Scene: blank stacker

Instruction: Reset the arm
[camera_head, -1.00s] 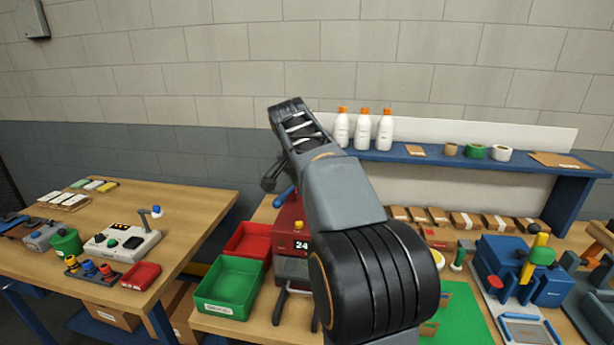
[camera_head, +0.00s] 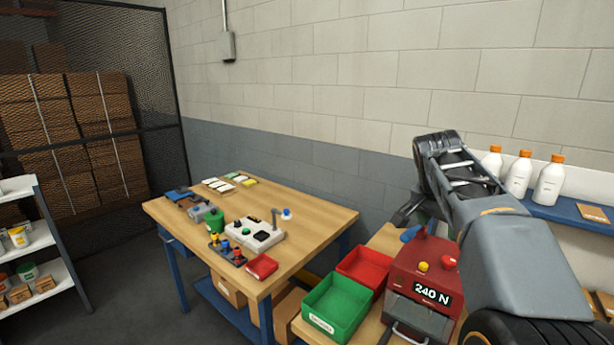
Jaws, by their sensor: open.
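My arm rises from the lower right corner, bends at a dark joint and reaches down behind it. My gripper (camera_head: 414,208) is at its far end, partly hidden by the arm, above the back of the right-hand bench near the red machine. Its jaws are open, and I see nothing held in them. The red machine (camera_head: 424,262) has a display reading 240 N, a yellow and a red button and a blue handle. The gripper appears apart from it, though the gap is hard to judge.
A green bin (camera_head: 336,310) and a red bin (camera_head: 366,268) stand left of the machine. A wooden table (camera_head: 300,208) at centre holds a control box (camera_head: 254,236) and small parts. White bottles (camera_head: 519,175) stand on a blue shelf at right. Shelving (camera_head: 40,245) and a mesh cage are at left.

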